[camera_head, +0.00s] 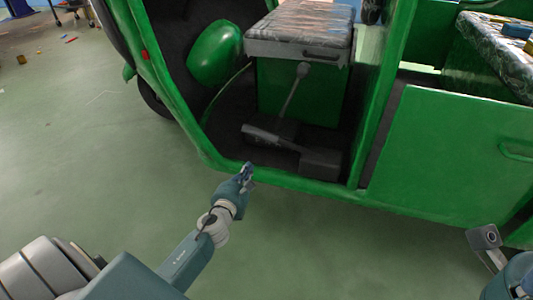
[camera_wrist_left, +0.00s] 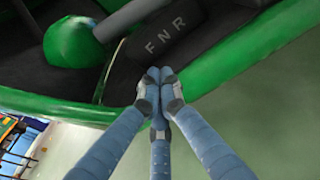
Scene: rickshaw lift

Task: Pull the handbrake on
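A green rickshaw stands with its cab open towards me. On its dark floor, a dark lever-like part (camera_head: 268,136) lies low in front of the seat; it may be the handbrake, but I cannot tell for sure. A thin lever with a dark knob (camera_head: 303,70) rises behind it. A black block (camera_head: 320,163) sits beside the low part; a dark block marked F N R (camera_wrist_left: 163,35) shows in the left wrist view. My left gripper (camera_head: 246,172) is at the sill, short of these parts. Its fingertips (camera_wrist_left: 160,78) are together and empty.
The green door sill (camera_head: 285,180) runs between my left gripper and the cab floor. A green front pillar (camera_head: 160,85) and a rear pillar (camera_head: 385,90) bound the opening. A padded seat (camera_head: 300,22) overhangs the cab floor.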

